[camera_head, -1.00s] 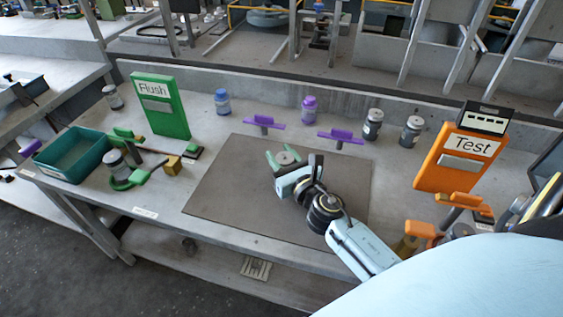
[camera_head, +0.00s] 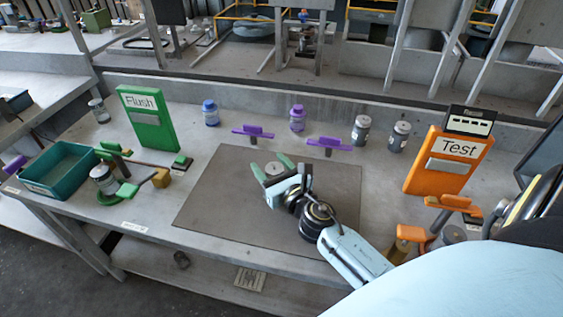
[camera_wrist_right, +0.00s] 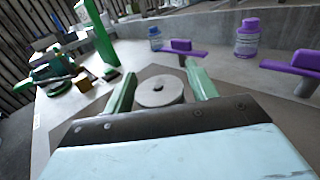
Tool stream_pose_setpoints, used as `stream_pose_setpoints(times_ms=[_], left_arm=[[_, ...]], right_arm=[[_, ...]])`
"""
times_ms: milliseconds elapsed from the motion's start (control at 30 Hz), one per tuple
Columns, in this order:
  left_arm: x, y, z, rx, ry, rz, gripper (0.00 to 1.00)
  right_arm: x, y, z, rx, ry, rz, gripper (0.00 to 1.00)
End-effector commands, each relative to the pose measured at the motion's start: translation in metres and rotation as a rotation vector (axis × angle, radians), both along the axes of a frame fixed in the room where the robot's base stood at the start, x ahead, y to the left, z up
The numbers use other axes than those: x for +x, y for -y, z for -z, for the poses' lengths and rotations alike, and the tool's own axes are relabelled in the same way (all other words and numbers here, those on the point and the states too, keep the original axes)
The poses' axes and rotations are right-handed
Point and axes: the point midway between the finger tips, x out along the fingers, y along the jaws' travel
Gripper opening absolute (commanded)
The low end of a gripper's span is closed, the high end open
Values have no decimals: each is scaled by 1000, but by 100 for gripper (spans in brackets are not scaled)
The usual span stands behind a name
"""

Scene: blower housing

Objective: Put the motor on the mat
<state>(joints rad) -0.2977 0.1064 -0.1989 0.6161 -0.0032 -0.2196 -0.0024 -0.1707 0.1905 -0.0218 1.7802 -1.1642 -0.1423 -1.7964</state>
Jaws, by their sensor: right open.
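My right gripper (camera_head: 270,171) is open, low over the mat. Its two green fingers stand on either side of the round part in the right wrist view (camera_wrist_right: 160,84), with gaps visible. The part's lower side is hidden behind the gripper body. My left gripper is not in view.
Behind the mat stand purple holders (camera_head: 328,143), a purple bottle (camera_head: 297,118), a blue bottle (camera_head: 210,113) and dark-banded jars (camera_head: 362,130). A green Flush panel (camera_head: 148,120) and teal bin (camera_head: 62,170) are left. An orange Test panel (camera_head: 447,163) is right.

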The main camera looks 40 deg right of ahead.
Motion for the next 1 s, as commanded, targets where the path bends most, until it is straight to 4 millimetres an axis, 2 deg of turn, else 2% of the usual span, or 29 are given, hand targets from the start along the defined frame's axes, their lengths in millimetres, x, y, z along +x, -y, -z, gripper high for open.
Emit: stream_pose_setpoints(times_ms=[367,600,800,1000], left_arm=[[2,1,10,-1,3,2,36],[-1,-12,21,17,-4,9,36],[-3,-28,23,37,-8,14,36],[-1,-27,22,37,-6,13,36]], right_arm=[[-71,-6,3,2,-2,1,57],[-107,-8,2,2,-1,1,57],[-119,-9,0,2,0,0,57],[-120,-9,-1,1,1,0,57]])
